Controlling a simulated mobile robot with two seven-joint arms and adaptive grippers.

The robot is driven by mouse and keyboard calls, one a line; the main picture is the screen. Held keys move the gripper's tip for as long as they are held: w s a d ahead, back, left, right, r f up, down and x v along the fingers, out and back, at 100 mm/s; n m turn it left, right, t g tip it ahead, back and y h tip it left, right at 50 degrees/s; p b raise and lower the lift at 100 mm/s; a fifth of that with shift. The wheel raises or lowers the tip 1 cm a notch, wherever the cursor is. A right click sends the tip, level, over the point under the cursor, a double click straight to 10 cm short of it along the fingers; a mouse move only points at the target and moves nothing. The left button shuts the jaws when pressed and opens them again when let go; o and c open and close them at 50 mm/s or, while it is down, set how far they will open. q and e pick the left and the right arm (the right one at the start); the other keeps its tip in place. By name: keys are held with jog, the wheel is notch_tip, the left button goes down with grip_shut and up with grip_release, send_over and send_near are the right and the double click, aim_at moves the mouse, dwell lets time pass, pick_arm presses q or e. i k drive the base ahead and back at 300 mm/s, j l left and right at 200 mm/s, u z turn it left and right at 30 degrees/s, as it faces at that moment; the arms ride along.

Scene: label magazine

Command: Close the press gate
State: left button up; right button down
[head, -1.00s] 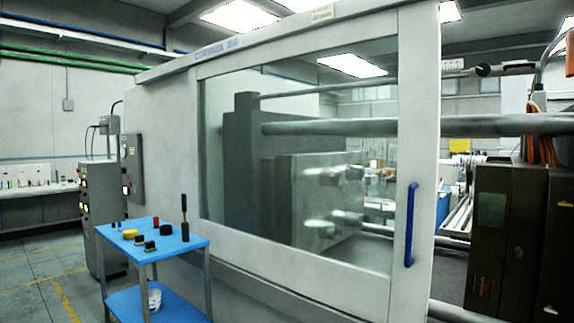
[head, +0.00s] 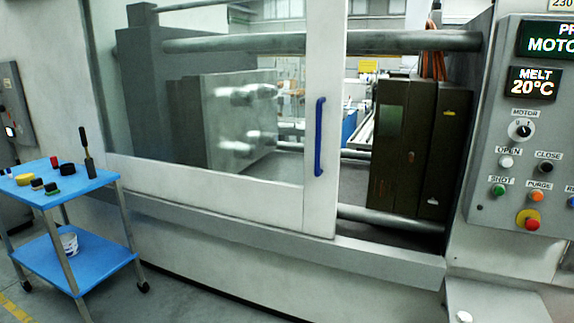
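The press gate (head: 250,200) is a white sliding frame with a large clear window, in the middle of the head view. Its blue vertical handle (head: 320,136) is on the right upright of the frame. The gate stands partly open, with a gap between its right edge and the control panel. Through the gap I see a dark mould block (head: 412,150) and steel bars. Neither of my grippers shows in the head view.
A blue cart (head: 62,185) with small items stands at the left. The control panel (head: 525,120) with buttons and a red knob is at the right, above a pale surface (head: 490,300) at the lower right. Floor shows between cart and press.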

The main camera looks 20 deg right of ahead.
aim_at(310, 208)
jog(key=i+j+u, duration=0.25)
jog(key=i, duration=0.5)
jog(key=i+u, duration=0.3)
jog(key=i, duration=0.45)
